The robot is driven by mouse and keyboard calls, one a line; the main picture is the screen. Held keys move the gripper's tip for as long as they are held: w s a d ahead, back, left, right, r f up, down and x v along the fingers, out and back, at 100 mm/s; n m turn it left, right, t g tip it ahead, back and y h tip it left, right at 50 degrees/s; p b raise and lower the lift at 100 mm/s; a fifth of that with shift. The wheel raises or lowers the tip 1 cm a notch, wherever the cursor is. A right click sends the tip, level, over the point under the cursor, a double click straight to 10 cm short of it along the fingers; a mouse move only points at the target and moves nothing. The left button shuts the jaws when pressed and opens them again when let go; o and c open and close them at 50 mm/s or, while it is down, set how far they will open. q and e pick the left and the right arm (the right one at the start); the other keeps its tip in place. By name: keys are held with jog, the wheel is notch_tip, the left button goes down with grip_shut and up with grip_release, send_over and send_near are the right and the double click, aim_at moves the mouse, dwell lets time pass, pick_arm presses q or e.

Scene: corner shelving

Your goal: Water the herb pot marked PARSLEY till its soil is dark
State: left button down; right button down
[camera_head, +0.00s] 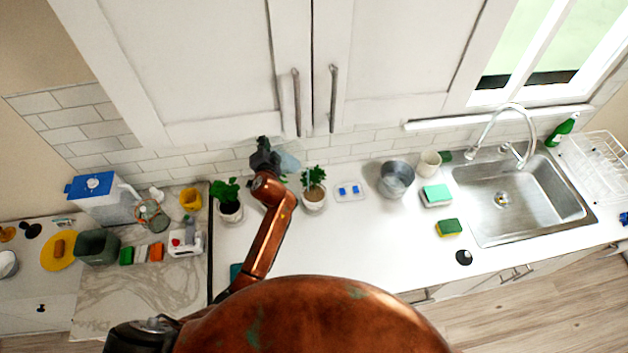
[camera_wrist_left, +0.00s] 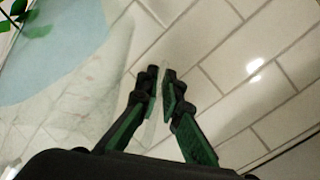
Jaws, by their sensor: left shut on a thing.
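My left gripper (camera_head: 264,155) is raised near the tiled wall, behind and between the pots. It is shut on a clear jug (camera_head: 289,162) with pale blue contents. In the left wrist view the fingers (camera_wrist_left: 160,88) close on a see-through part of it, and the pale blue area (camera_wrist_left: 55,45) is at upper left, with leaves (camera_wrist_left: 12,22) at the corner. My right gripper is not in view.
A small white plate with blue pieces (camera_head: 349,190), a metal bucket (camera_head: 396,180), a cup (camera_head: 429,163) and sponges (camera_head: 436,195) stand right of the pots. The sink (camera_head: 520,200) is farther right. Several containers crowd the left counter. The front middle counter is clear.

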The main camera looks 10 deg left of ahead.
pick_arm(q)
jog(key=shift+d+b, duration=0.25)
jog(key=shift+b, duration=0.25)
dwell(1.5)
jog(key=shift+a+r+p, duration=0.4)
jog(key=shift+r+p, duration=0.1)
jog(key=shift+p, duration=0.4)
jog(key=shift+w+a+n+h+b, duration=0.15)
jog(key=shift+a+n+h+b, duration=0.2)
jog(key=shift+a+n, duration=0.1)
jog(key=shift+a+f+n+g, duration=0.15)
jog(key=shift+a+n+g, duration=0.15)
jog(key=shift+g, duration=0.2)
jog(key=shift+w+a+h, duration=0.1)
jog(key=shift+h, duration=0.15)
